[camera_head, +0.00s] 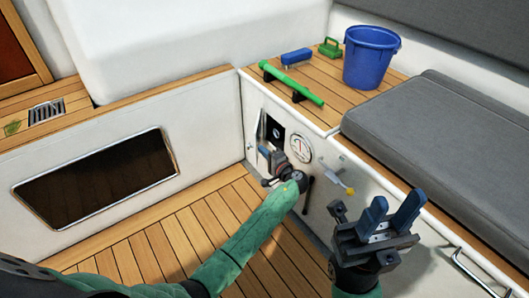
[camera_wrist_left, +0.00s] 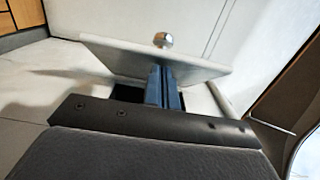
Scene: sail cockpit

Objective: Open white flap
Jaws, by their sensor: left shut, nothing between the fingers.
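The white flap (camera_wrist_left: 120,52) is a flat panel with a round metal knob (camera_wrist_left: 163,40), seen in the left wrist view. It stands tilted out from the wall, with a dark opening partly visible below it. In the head view the dark square opening (camera_head: 273,130) is exposed in the white side panel. My left gripper (camera_head: 265,154) is at the flap, just below this opening. Its blue fingers (camera_wrist_left: 163,86) are shut together and empty, right against or very close to the flap; contact is unclear. My right gripper (camera_head: 390,212) is open and empty, in front of the bench.
A round gauge (camera_head: 301,148) and a yellow-tipped lever (camera_head: 342,184) are on the panel right of the opening. A green bar (camera_head: 292,84), a blue brush (camera_head: 296,57) and a blue bucket (camera_head: 370,57) are on the wooden top above. The slatted floor (camera_head: 150,235) is clear.

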